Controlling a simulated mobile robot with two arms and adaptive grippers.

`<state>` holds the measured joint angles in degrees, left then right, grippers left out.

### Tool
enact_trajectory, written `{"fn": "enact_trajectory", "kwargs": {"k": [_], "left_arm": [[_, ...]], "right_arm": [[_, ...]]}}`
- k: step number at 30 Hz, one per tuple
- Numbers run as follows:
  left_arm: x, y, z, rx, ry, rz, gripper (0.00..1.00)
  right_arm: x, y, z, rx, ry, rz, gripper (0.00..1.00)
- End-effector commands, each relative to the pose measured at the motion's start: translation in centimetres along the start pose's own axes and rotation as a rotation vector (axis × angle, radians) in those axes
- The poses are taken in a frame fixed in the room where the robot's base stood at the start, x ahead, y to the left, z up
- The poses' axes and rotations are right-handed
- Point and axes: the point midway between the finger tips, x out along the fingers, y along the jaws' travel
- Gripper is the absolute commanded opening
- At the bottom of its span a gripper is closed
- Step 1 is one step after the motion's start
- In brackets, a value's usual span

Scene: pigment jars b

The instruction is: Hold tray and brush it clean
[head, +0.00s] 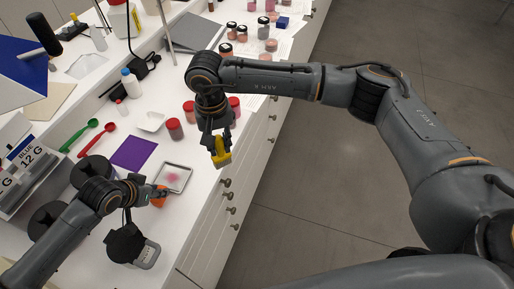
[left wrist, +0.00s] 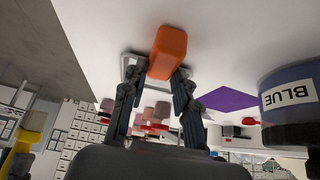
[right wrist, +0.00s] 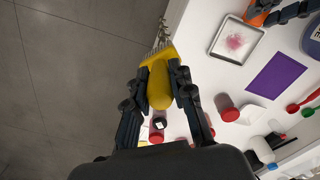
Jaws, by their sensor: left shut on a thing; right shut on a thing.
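The tray (head: 187,187) is a shallow metal-rimmed white dish with a pink powder stain (head: 173,178) in its middle. It lies flat near the counter's front edge and shows in the right wrist view (right wrist: 259,36). My left gripper (head: 150,194) is shut on an orange handle block (left wrist: 168,50) at the tray's near edge. My right gripper (right wrist: 161,78) is shut on the yellow brush (head: 221,157), whose pale bristles (right wrist: 161,49) point away from the gripper. The brush is held beyond and to the right of the tray, apart from it.
A purple sheet (head: 134,152) lies left of the tray. Red-lidded jars (head: 175,128), a small white dish (head: 151,121) and green (head: 81,134) and red (head: 100,139) spoons stand around it. Drawer knobs (head: 225,183) line the counter front. Open floor lies right.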

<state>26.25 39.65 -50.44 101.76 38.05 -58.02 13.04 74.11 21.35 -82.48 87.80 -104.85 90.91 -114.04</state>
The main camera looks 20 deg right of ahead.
Motion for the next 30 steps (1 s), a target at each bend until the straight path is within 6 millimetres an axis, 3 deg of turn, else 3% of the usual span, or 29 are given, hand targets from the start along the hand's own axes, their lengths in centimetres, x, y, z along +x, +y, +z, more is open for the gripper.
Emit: {"fn": "enact_trajectory", "kwargs": {"k": [1, 6, 15, 22, 30], "left_arm": [[0.5, 0.2, 1.0, -0.002, -0.023, 0.004, 0.0], [0.5, 0.2, 1.0, -0.002, -0.024, 0.004, 0.0], [0.5, 0.2, 1.1, -0.002, -0.024, 0.003, 0.0], [0.5, 0.2, 1.1, -0.002, -0.024, 0.003, 0.0], [0.5, 0.1, 1.1, -0.002, -0.024, 0.002, 0.0]], "right_arm": [[0.6, -1.7, -0.9, -0.001, -0.001, 0.0, 0.0], [2.1, -6.4, -3.3, -0.003, -0.001, -0.001, 0.0], [3.8, -13.3, -5.4, -0.008, -0.001, -0.002, 0.0], [4.2, -15.7, -5.8, -0.01, -0.001, -0.002, 0.0], [5.2, -16.1, -5.8, -0.01, -0.002, -0.002, 0.0]]}}
